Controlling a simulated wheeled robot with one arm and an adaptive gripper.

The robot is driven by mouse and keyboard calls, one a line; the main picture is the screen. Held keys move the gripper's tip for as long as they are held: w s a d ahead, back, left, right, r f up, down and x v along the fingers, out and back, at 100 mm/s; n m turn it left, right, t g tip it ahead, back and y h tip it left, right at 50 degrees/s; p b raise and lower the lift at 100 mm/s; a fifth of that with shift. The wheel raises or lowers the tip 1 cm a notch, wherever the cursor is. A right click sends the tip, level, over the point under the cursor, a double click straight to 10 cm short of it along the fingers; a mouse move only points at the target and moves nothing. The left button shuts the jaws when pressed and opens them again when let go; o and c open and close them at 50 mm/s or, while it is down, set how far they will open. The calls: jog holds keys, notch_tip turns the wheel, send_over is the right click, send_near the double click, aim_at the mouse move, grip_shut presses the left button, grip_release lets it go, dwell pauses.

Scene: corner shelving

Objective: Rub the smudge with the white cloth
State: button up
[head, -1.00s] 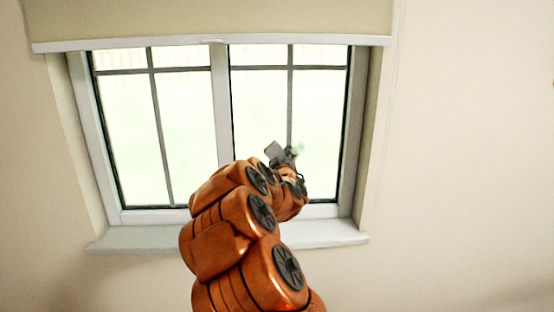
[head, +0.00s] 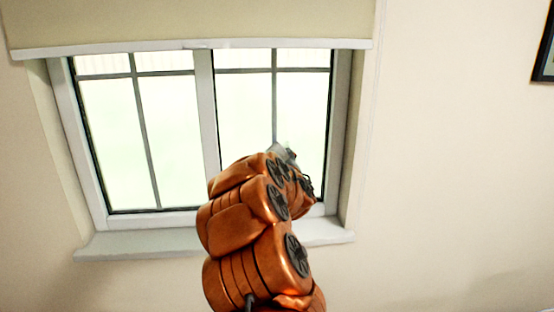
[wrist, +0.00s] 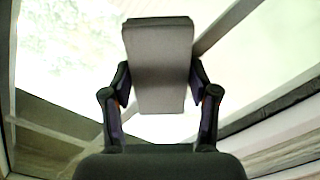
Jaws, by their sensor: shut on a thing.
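The white cloth (wrist: 160,65) looks like a pale grey folded pad in the wrist view. My gripper (wrist: 160,90) is shut on it, with one finger on each side. In the head view my gripper (head: 291,160) is in front of the right window pane, low and right of the pane's bar, partly hidden by my arm. A bit of the cloth (head: 277,149) shows there. The smudge is not clear now; my gripper or the cloth may hide it. I cannot tell whether the cloth touches the glass.
The window frame (head: 207,120) has a middle post and thin bars. A sill (head: 130,243) juts out below, and a blind (head: 190,20) hangs above. A dark picture frame (head: 543,60) is on the wall at the far right. The wall between is clear.

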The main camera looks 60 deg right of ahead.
aim_at(262, 150)
jog(key=s+d, duration=0.2)
jog(key=s, duration=0.1)
jog(key=shift+d+f+p, duration=0.1)
jog(key=shift+d+p, duration=0.15)
jog(key=shift+p, duration=0.1)
jog(key=shift+w+a, duration=0.1)
jog(key=w+a+r+b, duration=0.2)
jog(key=w+a+b, duration=0.4)
jog(key=w+b, duration=0.2)
jog(key=shift+a+r, duration=0.3)
jog(key=shift+r, duration=0.05)
dwell(1.6)
jog(key=shift+d, duration=0.1)
